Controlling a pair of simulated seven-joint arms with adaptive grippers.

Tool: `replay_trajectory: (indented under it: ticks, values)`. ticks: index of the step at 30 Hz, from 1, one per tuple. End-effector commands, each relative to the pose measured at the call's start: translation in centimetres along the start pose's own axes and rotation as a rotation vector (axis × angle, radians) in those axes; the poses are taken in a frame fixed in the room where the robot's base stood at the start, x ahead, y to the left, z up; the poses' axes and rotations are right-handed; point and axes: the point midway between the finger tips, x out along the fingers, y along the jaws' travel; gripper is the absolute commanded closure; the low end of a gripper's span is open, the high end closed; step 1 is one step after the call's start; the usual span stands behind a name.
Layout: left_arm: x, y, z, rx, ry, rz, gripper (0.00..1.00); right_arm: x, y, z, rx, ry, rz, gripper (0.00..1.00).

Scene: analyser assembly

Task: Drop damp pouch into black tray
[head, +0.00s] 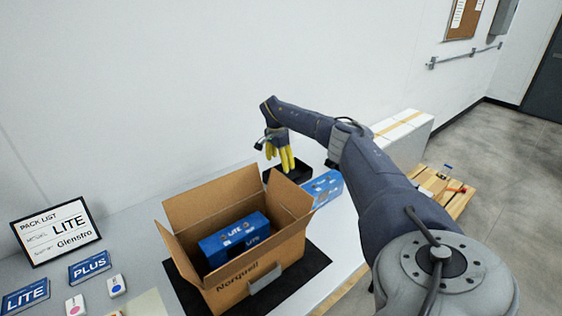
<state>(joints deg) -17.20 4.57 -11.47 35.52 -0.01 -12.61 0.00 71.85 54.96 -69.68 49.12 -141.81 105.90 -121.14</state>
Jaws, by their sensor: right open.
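The black tray (302,175) sits on the table near the wall, behind the cardboard box. Its near side is partly hidden by the box flap. My right gripper (284,164) has yellow fingers pointing down over the left part of the tray. It is open, and nothing shows between its fingers. I cannot make out the damp pouch; the fingers and the box flap hide part of the tray's inside. My left gripper is not in view.
An open cardboard box (290,252) on a black mat (318,262) holds a blue carton (232,240). Another blue carton (326,187) lies beside the tray. White boxes (408,130) are behind my right arm.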

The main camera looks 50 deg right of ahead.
Motion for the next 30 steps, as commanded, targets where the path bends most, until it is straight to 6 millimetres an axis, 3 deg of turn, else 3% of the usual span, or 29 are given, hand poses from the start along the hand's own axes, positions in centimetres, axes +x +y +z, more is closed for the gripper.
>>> replay_trajectory:
  ticks: [6, 12, 30]
  values:
    - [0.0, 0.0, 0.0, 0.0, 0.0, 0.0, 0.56, -3.2, 0.0, 0.0, 0.001, -0.001, -0.002, 0.21]
    - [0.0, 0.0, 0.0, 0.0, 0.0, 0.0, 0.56, -4.7, 0.0, 0.0, 0.001, -0.001, 0.0, 0.21]
    - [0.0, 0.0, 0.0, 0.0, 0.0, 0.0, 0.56, -5.0, 0.1, 0.1, 0.005, -0.006, -0.001, 0.21]
